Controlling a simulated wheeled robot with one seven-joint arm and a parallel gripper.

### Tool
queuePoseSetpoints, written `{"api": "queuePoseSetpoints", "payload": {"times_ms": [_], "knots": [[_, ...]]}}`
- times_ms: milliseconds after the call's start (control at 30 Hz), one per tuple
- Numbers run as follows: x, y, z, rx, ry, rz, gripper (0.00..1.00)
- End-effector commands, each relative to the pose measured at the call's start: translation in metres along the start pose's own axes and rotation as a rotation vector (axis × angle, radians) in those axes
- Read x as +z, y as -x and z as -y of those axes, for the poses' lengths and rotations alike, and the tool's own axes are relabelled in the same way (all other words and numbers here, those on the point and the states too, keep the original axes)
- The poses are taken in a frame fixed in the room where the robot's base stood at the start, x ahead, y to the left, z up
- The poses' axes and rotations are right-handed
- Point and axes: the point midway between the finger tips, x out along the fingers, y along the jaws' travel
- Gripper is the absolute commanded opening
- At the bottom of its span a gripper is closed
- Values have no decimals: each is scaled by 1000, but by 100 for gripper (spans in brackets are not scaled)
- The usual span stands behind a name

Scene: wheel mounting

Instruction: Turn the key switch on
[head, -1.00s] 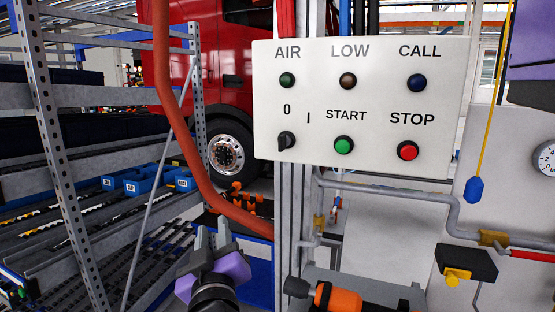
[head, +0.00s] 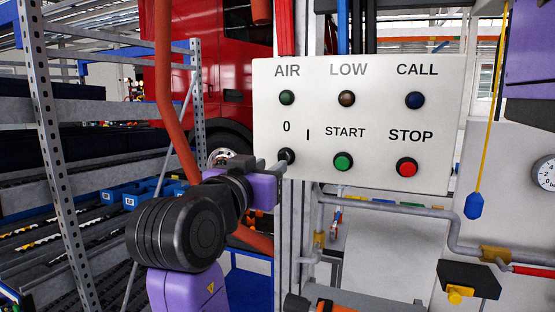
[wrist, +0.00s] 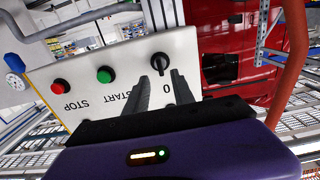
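The key switch (head: 288,155) is a small black knob at the lower left of the white control panel (head: 380,122), below and beside the marks 0 and I. My gripper (head: 276,165) reaches the panel from the left, its fingertips right at the knob. In the wrist view the switch (wrist: 160,63) shows just beyond and between the two dark fingers of my gripper (wrist: 161,80). The fingers are apart and nothing is clamped between them. I cannot tell whether they touch the knob. The head view does not show clearly which mark the knob points to.
The green START button (head: 343,162) and red STOP button (head: 406,167) sit right of the switch. An orange-red hose (head: 172,110) hangs left of the panel, near my arm. A metal rack (head: 55,150) stands at the left. A yellow cord with a blue handle (head: 474,205) hangs at the right.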

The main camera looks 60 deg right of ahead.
Motion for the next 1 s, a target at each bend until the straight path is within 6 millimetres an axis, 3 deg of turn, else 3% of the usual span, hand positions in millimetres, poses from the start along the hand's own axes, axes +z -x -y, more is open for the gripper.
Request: {"api": "queuePoseSetpoints", "payload": {"times_ms": [300, 700, 867, 1000], "knots": [[-1, -44, 0, 0, 3, -1, 30], [0, -53, 1, -2, 2, -1, 30], [0, -53, 1, -2, 2, -1, 1], [0, -53, 1, -2, 2, -1, 0]]}}
